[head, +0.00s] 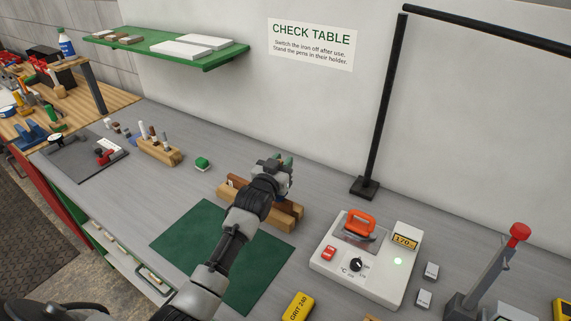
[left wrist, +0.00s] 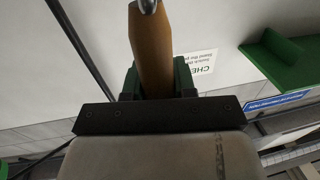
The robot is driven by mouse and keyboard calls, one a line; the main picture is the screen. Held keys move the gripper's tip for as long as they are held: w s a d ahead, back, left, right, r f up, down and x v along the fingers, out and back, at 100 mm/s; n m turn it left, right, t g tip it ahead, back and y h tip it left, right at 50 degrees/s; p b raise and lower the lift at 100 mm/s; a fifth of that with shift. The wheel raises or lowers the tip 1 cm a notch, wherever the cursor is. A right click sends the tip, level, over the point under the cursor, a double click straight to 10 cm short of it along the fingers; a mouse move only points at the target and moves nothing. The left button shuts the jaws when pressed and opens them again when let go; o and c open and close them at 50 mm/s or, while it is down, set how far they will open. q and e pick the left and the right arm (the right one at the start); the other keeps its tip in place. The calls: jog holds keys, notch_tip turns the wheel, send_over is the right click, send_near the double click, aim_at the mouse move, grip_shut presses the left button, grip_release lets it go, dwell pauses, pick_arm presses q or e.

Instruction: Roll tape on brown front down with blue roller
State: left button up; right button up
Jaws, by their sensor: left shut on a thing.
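My left gripper (head: 284,163) reaches over a wooden rack (head: 285,222) behind the green mat. In the left wrist view its green fingers are shut on a brown wooden handle (left wrist: 151,48) with a rounded metal end. The far end of the held tool is hidden, so I cannot tell whether it is the blue roller. I cannot make out the brown front or the tape. My right gripper is not in view.
A white station (head: 325,262) with an orange iron (head: 360,222) stands right, beside a red-knobbed lever (head: 518,233). A black post (head: 383,110) rises behind.

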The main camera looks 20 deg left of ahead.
pick_arm(q)
jog(key=shift+w+a, duration=0.15)
jog(key=shift+a, duration=1.1)
notch_tip(320, 180, up, 7)
jog(key=p, duration=0.6)
dwell(0.3)
